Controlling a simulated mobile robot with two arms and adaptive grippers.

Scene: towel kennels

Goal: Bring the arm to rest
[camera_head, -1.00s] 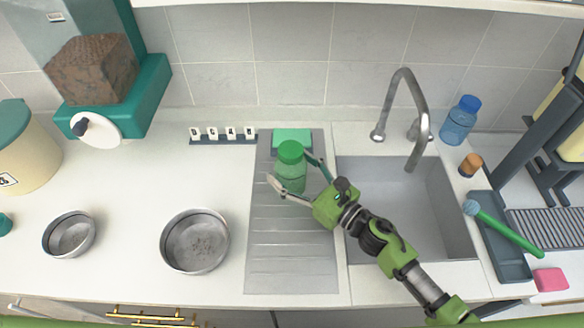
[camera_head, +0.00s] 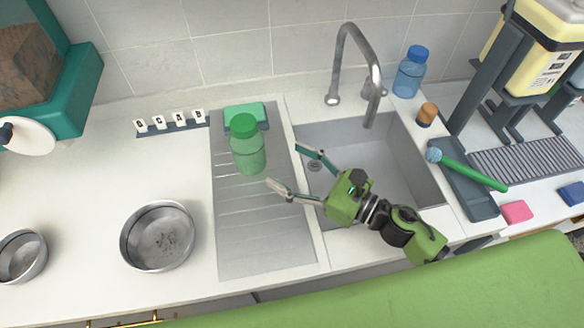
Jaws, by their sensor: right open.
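My right gripper (camera_head: 286,166) is open and empty. Its fingers spread toward the upper left over the edge between the drainboard and the sink. The green bottle (camera_head: 247,152) with a green cap stands upright on the grey drainboard (camera_head: 255,235), to the left of the fingertips and apart from them. My right arm comes in from the lower right, in front of the sink (camera_head: 395,165). My left gripper is not in view.
A green sponge (camera_head: 243,115) lies behind the bottle. Two metal bowls (camera_head: 128,240) (camera_head: 22,278) stand on the left counter. A tall faucet (camera_head: 373,85) rises behind the sink. A blue bottle (camera_head: 411,75), an orange-capped jar (camera_head: 427,114) and a green-handled brush (camera_head: 470,170) are at the right.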

